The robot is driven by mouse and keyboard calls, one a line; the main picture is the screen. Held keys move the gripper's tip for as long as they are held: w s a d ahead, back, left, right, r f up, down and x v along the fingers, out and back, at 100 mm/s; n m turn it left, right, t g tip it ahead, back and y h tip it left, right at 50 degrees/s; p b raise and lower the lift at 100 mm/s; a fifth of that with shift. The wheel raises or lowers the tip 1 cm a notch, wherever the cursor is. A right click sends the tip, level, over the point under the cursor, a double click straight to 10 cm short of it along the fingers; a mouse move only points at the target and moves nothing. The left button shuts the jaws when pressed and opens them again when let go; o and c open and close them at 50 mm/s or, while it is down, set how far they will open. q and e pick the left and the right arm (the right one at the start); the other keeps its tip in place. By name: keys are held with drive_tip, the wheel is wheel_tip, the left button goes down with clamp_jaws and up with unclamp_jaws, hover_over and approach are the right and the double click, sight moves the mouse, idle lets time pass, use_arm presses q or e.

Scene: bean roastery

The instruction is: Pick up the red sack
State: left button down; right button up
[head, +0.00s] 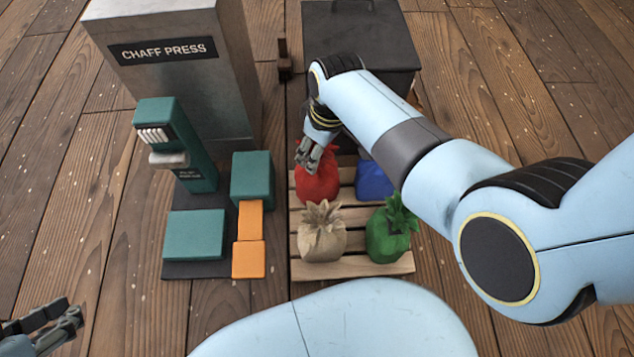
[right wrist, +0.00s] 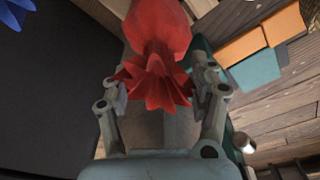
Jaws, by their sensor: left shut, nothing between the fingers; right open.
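The red sack (head: 317,184) stands on a slatted wooden pallet (head: 345,267), at its back left. My right gripper (head: 314,152) reaches over it from behind and covers much of its tied top. In the right wrist view the sack (right wrist: 160,30) shows its ruffled neck between the two spread fingers of the right gripper (right wrist: 158,92). The fingers stand open on either side; whether they touch the ruffle is unclear. My left gripper (head: 66,317) is shut and empty at the bottom left corner, far from the sack.
A beige sack (head: 321,236), a green sack (head: 388,232) and a blue sack (head: 373,182), partly behind my right arm, share the pallet. A teal machine (head: 185,140) with teal and orange blocks stands left. The chaff press (head: 190,85) and a dark bin (head: 360,35) stand behind.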

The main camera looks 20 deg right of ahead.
sight(317, 174)
drive_tip(key=shift+f+b, duration=0.8)
drive_tip(key=shift+f, duration=0.15)
drive_tip(key=shift+w+f+b, duration=0.15)
drive_tip(key=shift+f+b, duration=0.25)
drive_tip(key=shift+b, duration=0.05)
use_arm(q)
drive_tip(key=f+t, duration=0.4)
drive_tip(key=shift+s+d, duration=0.15)
drive_tip(key=shift+s, duration=0.05)
use_arm(e)
drive_tip(key=shift+w+a+f, duration=0.1)
drive_tip(key=shift+f, duration=0.05)
use_arm(q)
drive_tip(key=shift+r, duration=0.1)
use_arm(e)
drive_tip(key=shift+c, duration=0.2)
clamp_jaws()
